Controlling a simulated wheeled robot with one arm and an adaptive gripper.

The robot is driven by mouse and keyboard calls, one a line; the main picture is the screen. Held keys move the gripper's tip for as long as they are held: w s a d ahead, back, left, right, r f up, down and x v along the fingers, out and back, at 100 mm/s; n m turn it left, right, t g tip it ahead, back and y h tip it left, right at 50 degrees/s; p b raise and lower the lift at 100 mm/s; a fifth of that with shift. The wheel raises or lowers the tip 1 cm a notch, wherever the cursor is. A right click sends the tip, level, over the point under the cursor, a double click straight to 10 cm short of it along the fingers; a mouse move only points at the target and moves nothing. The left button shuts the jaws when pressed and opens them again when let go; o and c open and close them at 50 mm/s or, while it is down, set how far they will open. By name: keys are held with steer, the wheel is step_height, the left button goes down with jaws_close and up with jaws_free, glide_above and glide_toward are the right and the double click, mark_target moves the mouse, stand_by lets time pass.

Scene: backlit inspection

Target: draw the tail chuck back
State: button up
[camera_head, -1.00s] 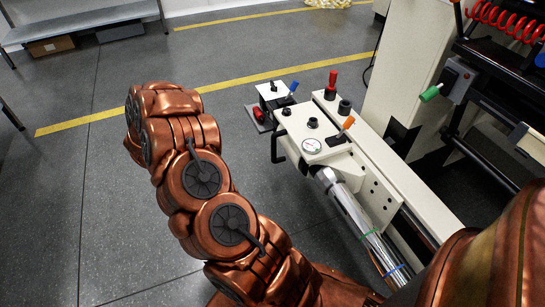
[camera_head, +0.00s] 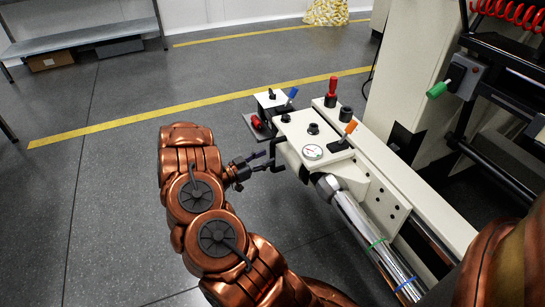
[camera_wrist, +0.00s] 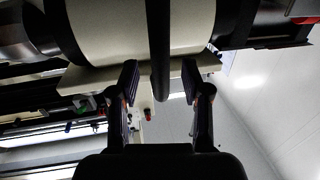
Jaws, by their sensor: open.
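A black bar handle (camera_head: 272,150) is on the housing's left side. My gripper (camera_head: 263,160) is open at that handle. In the wrist view, the dark handle bar (camera_wrist: 159,45) runs down between the spread fingers of my gripper (camera_wrist: 165,78); contact cannot be told.
A red-knobbed lever (camera_head: 332,88) and a blue-tipped lever (camera_head: 292,94) stand behind the housing. The cream bed rail (camera_head: 410,180) runs along its right. A green-tipped switch (camera_head: 438,89) is on the frame at right. Open floor (camera_head: 110,180) lies left of my arm.

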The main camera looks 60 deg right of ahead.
mark_target(272, 167)
steer(key=shift+b+x, duration=0.45)
steer(key=shift+x, duration=1.35)
jaws_close()
